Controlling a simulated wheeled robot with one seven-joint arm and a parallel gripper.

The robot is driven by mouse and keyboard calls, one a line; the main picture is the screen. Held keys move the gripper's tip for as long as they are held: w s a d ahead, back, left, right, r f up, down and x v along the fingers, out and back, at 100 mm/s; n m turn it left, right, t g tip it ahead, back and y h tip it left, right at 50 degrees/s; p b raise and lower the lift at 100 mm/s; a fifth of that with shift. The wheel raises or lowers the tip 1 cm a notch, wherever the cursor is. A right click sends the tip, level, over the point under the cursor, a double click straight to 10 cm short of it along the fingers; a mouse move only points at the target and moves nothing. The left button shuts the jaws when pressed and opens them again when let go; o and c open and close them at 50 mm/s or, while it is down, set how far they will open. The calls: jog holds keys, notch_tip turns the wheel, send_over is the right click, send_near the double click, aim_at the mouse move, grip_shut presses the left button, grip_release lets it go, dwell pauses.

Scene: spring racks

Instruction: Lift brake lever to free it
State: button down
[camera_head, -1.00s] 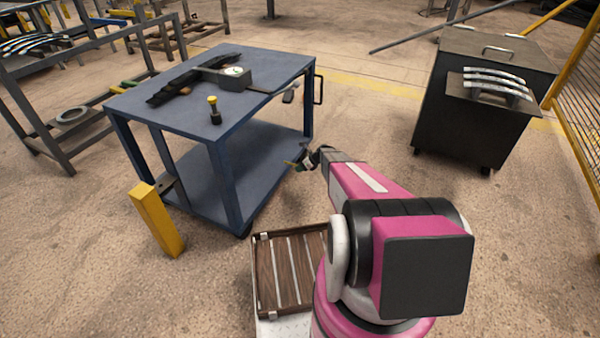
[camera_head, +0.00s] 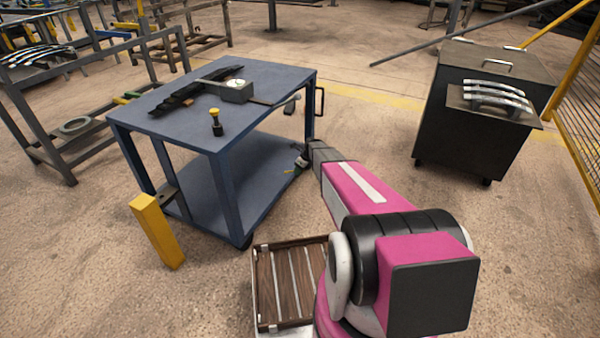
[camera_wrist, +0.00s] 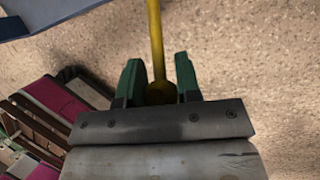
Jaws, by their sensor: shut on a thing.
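The rod runs away from the fingers to the top edge. In the head view my gripper (camera_head: 301,160) is small, beside the right side of the blue cart (camera_head: 185,130), below its top. A bit of yellow lever (camera_head: 290,171) shows there. The lever's pivot is hidden.
A gauge block (camera_head: 237,90), dark strips and a yellow-capped plunger (camera_head: 216,122) are on the cart top. A yellow post (camera_head: 157,230) stands at the cart's near left. A dark cabinet (camera_head: 470,115) stands at right. The floor between cart and cabinet is clear.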

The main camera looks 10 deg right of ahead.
jog(key=shift+w+a, duration=0.1)
jog(key=c, duration=0.9)
grip_release()
jog(key=shift+r, duration=0.1)
jog(key=v, duration=1)
jog(key=shift+r, duration=0.3)
jog(key=s+a+r+n+h, duration=0.1)
jog(key=s+r+n, duration=0.3)
jog(key=s+n, duration=0.4)
jog(key=s+a+r+n+h, duration=0.2)
jog(key=s+r+n, duration=0.3)
jog(key=s+n, duration=0.4)
jog(key=s+a+r+n+g+h, duration=0.1)
jog(key=s+r+n, duration=0.4)
jog(key=s, duration=1.3)
jog(key=shift+s+a+r+n, duration=0.1)
jog(key=shift+a+n, duration=0.15)
jog(key=shift+n, duration=0.85)
jog(key=shift+s+a+r+n, duration=0.1)
jog(key=shift+a+n, duration=0.1)
jog(key=shift+n, duration=0.9)
